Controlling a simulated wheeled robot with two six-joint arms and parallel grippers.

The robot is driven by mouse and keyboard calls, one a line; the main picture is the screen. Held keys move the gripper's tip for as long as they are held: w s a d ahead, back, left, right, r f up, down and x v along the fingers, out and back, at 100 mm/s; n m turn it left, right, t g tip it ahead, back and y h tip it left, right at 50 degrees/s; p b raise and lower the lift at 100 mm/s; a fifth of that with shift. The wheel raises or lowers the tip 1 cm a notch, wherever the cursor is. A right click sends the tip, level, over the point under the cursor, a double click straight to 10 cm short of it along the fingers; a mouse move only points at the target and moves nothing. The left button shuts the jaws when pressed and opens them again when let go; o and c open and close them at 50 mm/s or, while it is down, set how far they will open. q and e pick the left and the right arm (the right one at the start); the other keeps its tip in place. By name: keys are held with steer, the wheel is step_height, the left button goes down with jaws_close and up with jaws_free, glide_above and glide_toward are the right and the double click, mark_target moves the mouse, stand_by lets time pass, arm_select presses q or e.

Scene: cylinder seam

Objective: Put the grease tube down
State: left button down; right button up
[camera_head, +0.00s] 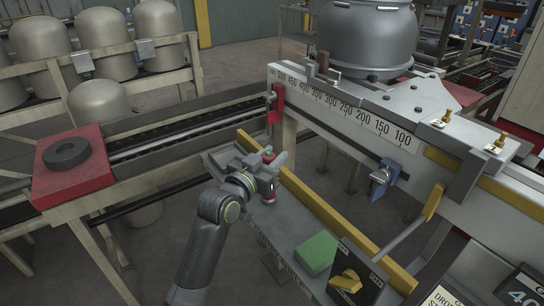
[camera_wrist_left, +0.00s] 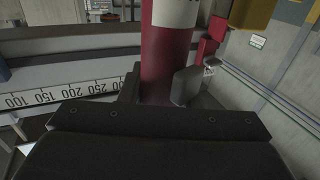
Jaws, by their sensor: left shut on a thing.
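My left gripper (camera_head: 264,172) is over the far left end of a grey shelf (camera_head: 272,222) with a yellow rail. It is shut on the grease tube (camera_head: 268,197), a small red piece of which shows below the fingers. In the left wrist view the tube (camera_wrist_left: 168,60) is dark red with a white band and stands about upright between the fingers; the dark gripper body hides its lower part. I cannot tell whether the tube touches the shelf. My right gripper is not in view.
A white beam with a number scale (camera_head: 345,110) runs behind. A red block with a black ring (camera_head: 66,153) is at left. The shelf's middle is clear.

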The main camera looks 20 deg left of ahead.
arm_select(q)
steer(key=c, duration=1.1)
jaws_free()
steer(key=shift+c, duration=0.2)
steer(key=shift+o, duration=0.4)
steer(key=v, duration=1.2)
